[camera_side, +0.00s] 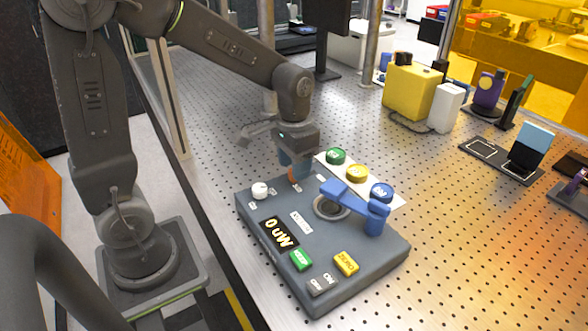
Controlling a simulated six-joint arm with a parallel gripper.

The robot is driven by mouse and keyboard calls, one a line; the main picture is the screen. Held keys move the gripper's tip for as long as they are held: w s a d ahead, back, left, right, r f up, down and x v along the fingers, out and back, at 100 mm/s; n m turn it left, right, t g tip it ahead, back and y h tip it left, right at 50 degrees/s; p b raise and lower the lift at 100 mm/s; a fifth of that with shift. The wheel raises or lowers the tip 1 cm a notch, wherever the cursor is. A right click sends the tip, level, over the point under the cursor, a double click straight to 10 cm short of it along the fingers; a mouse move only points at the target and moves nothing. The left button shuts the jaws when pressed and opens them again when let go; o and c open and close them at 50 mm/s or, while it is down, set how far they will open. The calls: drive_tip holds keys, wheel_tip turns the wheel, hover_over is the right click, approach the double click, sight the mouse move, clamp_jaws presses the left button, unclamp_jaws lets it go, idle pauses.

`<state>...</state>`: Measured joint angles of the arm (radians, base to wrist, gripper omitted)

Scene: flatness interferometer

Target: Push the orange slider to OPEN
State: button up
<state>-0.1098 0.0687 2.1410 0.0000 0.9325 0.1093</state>
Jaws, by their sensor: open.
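A dark grey-blue instrument box (374,262) sits on the perforated table. A small patch of the orange slider (293,175) shows at the box's back edge, right under my gripper (293,170). My gripper is open and points down there; its fingertips overlap the slider in this view. I cannot tell whether they touch it. Most of the slider, its track and any OPEN marking there are hidden or too small to read.
The box carries a white knob (260,190), a display reading 0 uW (279,234), a green button (300,260), a yellow button (346,263) and a blue swing arm (356,203). Green (336,156), yellow (357,172) and blue (381,192) round caps stand behind.

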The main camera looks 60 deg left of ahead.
drive_tip(key=shift+f, duration=0.95)
clamp_jaws()
